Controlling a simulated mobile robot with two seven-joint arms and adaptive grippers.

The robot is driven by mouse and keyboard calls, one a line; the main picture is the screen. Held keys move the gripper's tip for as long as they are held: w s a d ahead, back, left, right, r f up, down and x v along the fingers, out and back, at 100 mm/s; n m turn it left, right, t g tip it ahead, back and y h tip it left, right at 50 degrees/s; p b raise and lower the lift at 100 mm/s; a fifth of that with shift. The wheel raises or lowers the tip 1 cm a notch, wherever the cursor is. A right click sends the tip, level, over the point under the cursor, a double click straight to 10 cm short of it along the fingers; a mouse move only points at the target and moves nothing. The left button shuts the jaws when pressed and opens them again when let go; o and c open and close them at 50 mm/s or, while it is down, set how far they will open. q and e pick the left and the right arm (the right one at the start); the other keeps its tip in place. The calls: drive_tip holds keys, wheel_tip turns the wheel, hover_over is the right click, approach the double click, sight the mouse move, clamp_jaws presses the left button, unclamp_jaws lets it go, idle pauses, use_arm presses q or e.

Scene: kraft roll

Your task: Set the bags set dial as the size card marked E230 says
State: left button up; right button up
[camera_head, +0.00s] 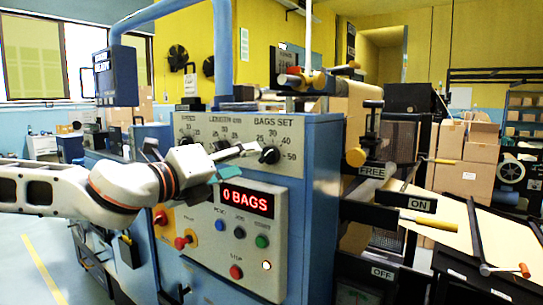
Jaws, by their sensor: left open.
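The bags set dial (268,155) is a black knob at the right of the grey upper panel, under the words BAGS SET, with numbers around it up to 50. Its exact pointing is too small to tell. My left gripper (246,160) comes in from the left and is open just left of the dial; whether a finger touches the knob I cannot tell. The display (247,200) below reads 0 BAGS in red. I cannot make out any card marked E230. My right gripper is not in view.
The length dial (221,145) is partly behind my gripper. Below are coloured push buttons (237,271) and a red knob (182,242). At right, levers with yellow grips (420,203) stand by FREE, ON and OFF plates. Cartons (480,150) are stacked behind.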

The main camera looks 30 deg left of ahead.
sight(263, 156)
use_arm(q)
drive_tip(key=w+p, duration=0.1)
drive_tip(key=w, duration=0.1)
drive_tip(key=shift+w+p, duration=0.35)
drive_tip(key=shift+w, duration=0.05)
drive_tip(key=shift+w+f, duration=0.1)
drive_tip(key=shift+w, duration=0.6)
drive_tip(key=shift+w+d, duration=0.15)
drive_tip(key=shift+w, duration=0.75)
drive_tip(key=shift+w+d, duration=0.1)
drive_tip(key=shift+w, duration=0.75)
drive_tip(key=shift+c, duration=0.4)
drive_tip(key=c, duration=1)
